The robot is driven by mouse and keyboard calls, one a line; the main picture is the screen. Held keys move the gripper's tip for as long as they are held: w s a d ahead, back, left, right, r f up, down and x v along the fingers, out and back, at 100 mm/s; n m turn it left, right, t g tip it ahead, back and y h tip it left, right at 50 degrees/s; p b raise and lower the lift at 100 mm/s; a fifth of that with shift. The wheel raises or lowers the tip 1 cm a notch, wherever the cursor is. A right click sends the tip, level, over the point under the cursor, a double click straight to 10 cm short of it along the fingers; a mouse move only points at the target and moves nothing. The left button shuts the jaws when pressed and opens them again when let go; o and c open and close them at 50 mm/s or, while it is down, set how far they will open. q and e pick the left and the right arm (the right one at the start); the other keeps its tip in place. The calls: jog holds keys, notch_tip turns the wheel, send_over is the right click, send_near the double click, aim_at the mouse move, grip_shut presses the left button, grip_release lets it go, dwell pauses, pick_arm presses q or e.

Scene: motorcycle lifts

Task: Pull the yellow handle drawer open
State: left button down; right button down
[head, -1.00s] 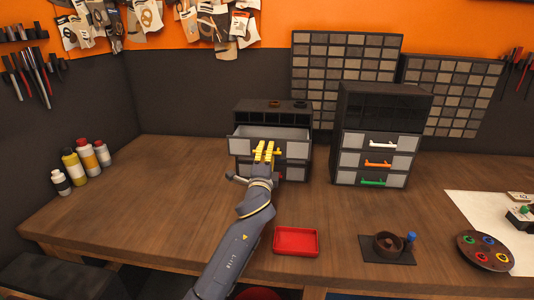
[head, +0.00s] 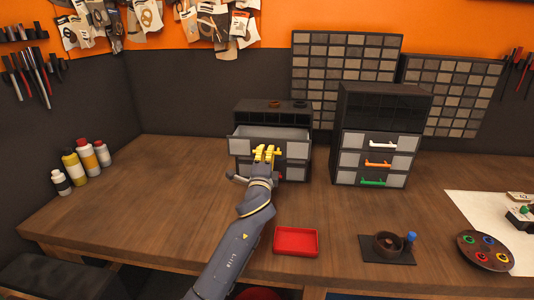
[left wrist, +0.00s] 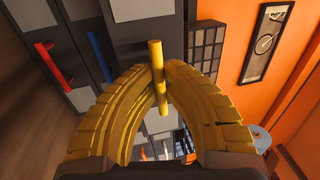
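The left black drawer cabinet (head: 244,115) stands on the bench with its top drawer (head: 270,132) pulled out, its inside showing from above. The yellow handle (head: 277,153) is on that drawer's front, partly hidden by my yellow fingers. My left gripper (head: 265,151) is in front of the drawer. In the left wrist view the yellow handle (left wrist: 156,60) runs between the two fingertips of my left gripper (left wrist: 157,72), which close in on it from both sides. My right gripper is in no view.
Below are drawers with a blue handle (left wrist: 99,55) and a red handle (left wrist: 53,65). A second drawer cabinet (head: 383,105) stands to the right. A red tray (head: 296,241) lies near the front edge. Bottles (head: 86,157) stand at left; the bench between is clear.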

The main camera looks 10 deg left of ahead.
pick_arm(q)
jog(key=shift+s, duration=0.65)
jog(key=c, duration=1.5)
grip_release()
jog(key=s+f, duration=0.2)
jog(key=s, duration=0.9)
jog(key=shift+s+f, duration=0.15)
jog(key=shift+s, duration=0.25)
